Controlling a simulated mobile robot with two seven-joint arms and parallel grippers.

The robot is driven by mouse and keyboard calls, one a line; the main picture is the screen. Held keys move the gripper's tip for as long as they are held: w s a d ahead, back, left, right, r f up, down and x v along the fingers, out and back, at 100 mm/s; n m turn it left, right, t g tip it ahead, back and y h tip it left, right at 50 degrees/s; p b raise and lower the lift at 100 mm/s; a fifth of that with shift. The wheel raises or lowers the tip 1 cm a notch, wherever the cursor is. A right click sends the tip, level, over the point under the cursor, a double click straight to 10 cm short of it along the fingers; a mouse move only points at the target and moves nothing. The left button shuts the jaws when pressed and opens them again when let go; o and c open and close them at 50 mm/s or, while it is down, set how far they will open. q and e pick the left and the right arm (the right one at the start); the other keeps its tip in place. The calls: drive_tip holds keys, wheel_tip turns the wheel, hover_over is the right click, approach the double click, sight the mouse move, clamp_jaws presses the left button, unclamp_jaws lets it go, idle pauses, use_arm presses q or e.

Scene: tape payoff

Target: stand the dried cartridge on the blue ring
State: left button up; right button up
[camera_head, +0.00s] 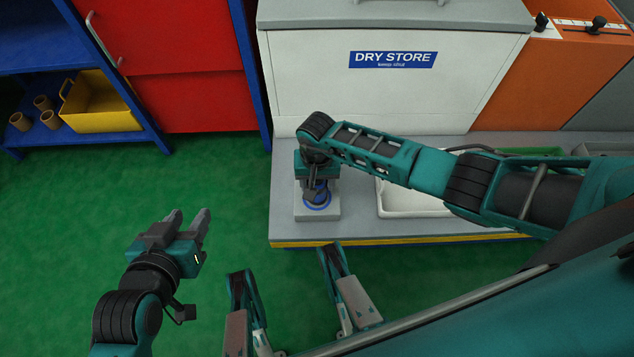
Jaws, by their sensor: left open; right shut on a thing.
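The blue ring (316,207) lies on a pale grey block (326,215) at the left end of the grey bench. My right gripper (317,186) points down over it, shut on a small dark thing (319,197), which looks like the cartridge. The cartridge shows inside the ring's outline from above; its upper part is hidden by the gripper, and I cannot tell whether its foot touches the ring. My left gripper (188,221) is open and empty over the green floor, left of the bench.
A white tray (403,210) lies on the bench, partly under my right arm. The white dry store box (390,88) stands behind. A blue shelf holds a yellow bin (104,122) and several brown cups (44,102). The green floor (225,185) between shelf and bench is clear.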

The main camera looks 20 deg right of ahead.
use_arm(q)
drive_tip(key=shift+w+r, duration=0.2)
drive_tip(key=shift+r, duration=0.05)
use_arm(e)
drive_tip(key=shift+f, duration=0.15)
drive_tip(key=o, duration=1.2)
drive_tip(key=shift+o, duration=0.2)
